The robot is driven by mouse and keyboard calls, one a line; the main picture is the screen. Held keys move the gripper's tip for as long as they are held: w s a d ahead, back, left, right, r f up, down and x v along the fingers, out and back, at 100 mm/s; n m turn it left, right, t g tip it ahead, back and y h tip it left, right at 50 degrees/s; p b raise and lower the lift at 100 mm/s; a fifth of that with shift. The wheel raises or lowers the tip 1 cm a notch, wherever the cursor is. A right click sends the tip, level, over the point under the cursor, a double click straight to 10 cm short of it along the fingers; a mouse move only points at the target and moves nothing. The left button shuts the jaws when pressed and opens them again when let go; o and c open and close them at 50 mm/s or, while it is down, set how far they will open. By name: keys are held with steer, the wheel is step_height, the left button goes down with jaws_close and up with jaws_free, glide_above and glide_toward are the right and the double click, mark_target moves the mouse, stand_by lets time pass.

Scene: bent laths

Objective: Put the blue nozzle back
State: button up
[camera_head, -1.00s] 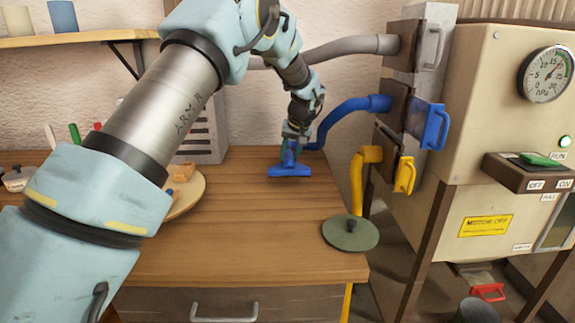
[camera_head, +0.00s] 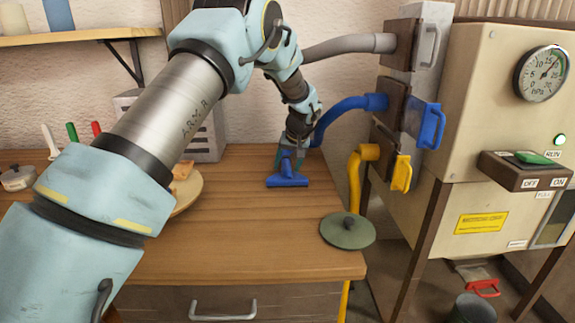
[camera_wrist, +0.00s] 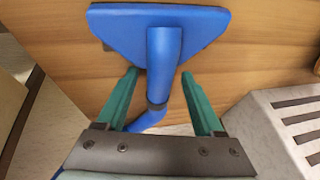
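The blue nozzle (camera_head: 287,181) has a wide flat head and a round neck, and is at the back right of the wooden table (camera_head: 240,225). In the wrist view, the nozzle (camera_wrist: 120,33) has its head beyond my fingertips, and its neck runs back between my fingers into the blue hose. My gripper (camera_head: 291,160) is low over the table. The wrist view shows its green fingers (camera_wrist: 160,75) apart, one on each side of the neck, with a gap on both sides. The blue hose (camera_head: 345,107) rises to a wall port; my gripper partly hides its lower end.
Right of the table are an open blue flap (camera_head: 427,124), a yellow flap (camera_head: 402,172) with a yellow hose (camera_head: 355,175), and a grey hose (camera_head: 345,45) above. A green round lid (camera_head: 347,231) lies at the right edge. A vented grey box (camera_head: 208,140) stands behind. The table's middle is clear.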

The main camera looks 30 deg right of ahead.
steer(key=b+v, duration=0.3)
steer(key=v, duration=0.9)
steer(key=a+f+n+g, duration=0.2)
steer(key=a, duration=2.4)
steer(key=s+a+f, duration=0.1)
steer(key=s+a, duration=0.4)
steer(key=a, duration=0.1)
steer(key=s+a+f+n+g, duration=0.1)
steer(key=s+a+f, duration=0.1)
steer(key=s+a, duration=0.3)
steer(key=s+a+f+n, duration=0.1)
steer(key=s+a+f, duration=0.1)
steer(key=s+a, duration=0.3)
steer(key=shift+s+a, duration=0.2)
steer(key=shift+a, duration=0.75)
steer(key=shift+s+a, duration=0.15)
steer(key=shift+a, duration=0.75)
